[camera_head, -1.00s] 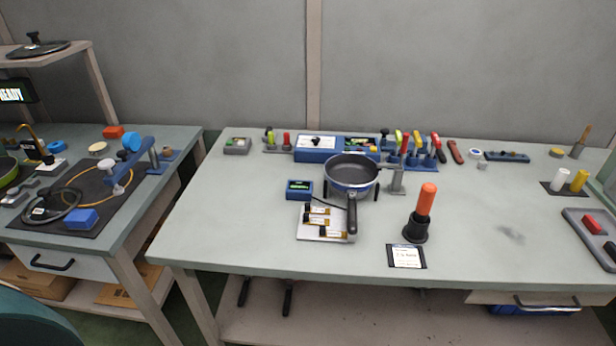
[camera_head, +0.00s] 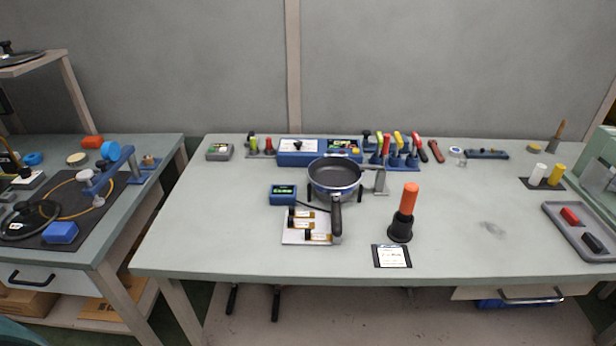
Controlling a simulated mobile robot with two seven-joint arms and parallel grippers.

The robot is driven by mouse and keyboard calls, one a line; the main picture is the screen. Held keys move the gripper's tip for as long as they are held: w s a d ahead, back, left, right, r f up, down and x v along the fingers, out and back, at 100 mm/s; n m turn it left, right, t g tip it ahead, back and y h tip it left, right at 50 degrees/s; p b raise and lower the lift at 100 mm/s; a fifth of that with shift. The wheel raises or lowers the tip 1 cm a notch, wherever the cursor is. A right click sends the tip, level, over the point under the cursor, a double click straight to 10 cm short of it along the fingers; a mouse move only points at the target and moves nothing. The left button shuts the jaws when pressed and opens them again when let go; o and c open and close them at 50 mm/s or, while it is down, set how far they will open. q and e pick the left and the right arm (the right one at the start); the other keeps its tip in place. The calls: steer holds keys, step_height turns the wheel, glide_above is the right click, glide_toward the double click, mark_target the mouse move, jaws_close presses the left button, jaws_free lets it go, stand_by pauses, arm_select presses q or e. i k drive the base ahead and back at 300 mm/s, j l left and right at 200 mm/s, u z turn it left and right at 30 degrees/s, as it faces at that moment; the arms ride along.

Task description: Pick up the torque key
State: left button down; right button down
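An orange-handled tool (camera_head: 409,198) stands upright in a black round holder (camera_head: 400,231) near the front of the workbench, right of the pan. It looks like the torque key, though the label card (camera_head: 391,256) in front of it is too small to read. The tool's lower end is hidden in the holder. Neither of my grippers is in view.
Coloured-handled tools (camera_head: 397,146) stand in a rack behind. A grey tray (camera_head: 556,212) lies at right. The workbench (camera_head: 455,243) is clear right of the holder.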

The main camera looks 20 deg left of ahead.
mark_target(379, 137)
steer(key=i+l+u, duration=0.3)
steer(key=i+l, duration=0.15)
steer(key=l, duration=0.15)
steer(key=i+l+u, duration=0.15)
steer(key=l, duration=0.2)
